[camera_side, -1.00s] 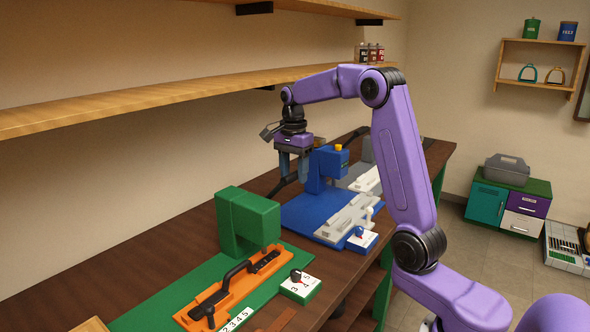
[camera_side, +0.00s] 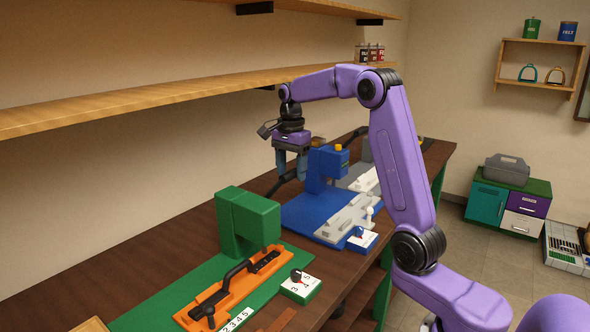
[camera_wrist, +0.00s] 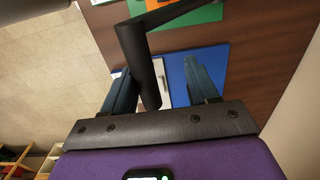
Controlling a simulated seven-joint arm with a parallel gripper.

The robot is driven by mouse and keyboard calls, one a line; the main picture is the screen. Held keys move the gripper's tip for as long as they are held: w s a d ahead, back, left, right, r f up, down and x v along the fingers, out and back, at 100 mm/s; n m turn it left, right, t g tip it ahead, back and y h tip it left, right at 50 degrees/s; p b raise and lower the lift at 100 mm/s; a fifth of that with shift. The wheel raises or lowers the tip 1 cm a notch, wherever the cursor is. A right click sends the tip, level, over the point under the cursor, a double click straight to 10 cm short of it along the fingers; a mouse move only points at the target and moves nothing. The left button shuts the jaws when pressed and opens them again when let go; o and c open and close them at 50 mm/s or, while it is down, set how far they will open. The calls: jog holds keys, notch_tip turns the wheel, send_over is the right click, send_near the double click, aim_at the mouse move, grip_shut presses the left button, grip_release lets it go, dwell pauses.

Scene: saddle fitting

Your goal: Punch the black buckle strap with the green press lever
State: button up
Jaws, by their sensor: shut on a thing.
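The green press (camera_side: 248,222) stands on a green base at the near left of the bench. Its black lever (camera_side: 284,182) reaches back and up toward my gripper (camera_side: 290,176). My gripper is shut on the lever's thick black grip (camera_wrist: 146,70), which shows between the blue fingers (camera_wrist: 160,88) in the wrist view. An orange jig (camera_side: 232,292) lies under the press head with black parts along it. The black buckle strap cannot be told clearly from the jig's black clamp handle (camera_side: 237,272).
A blue press (camera_side: 325,168) stands just beyond the gripper, with a grey jig (camera_side: 348,218) before it. A numbered block (camera_side: 300,286) with a dark knob sits right of the orange jig. A wooden shelf (camera_side: 200,85) runs along the wall above.

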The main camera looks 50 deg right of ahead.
jog(key=shift+w+d+r, duration=0.1)
jog(key=shift+r, duration=2.95)
jog(key=s+a+f+n, duration=0.3)
jog(key=s+a+n, duration=0.35)
jog(key=a, duration=0.35)
jog(key=s+a+f+n, duration=0.2)
jog(key=s+a+n, duration=0.3)
jog(key=a+n, duration=0.35)
jog(key=s+a+f+n, duration=0.1)
jog(key=s+f+n, duration=0.3)
jog(key=s+n, duration=0.3)
jog(key=s+a+f+n, duration=0.1)
jog(key=s+f+n, duration=0.3)
jog(key=s+n, duration=0.4)
jog(key=s, duration=0.7)
jog(key=shift+s+n, duration=0.3)
jog(key=shift+s, duration=0.05)
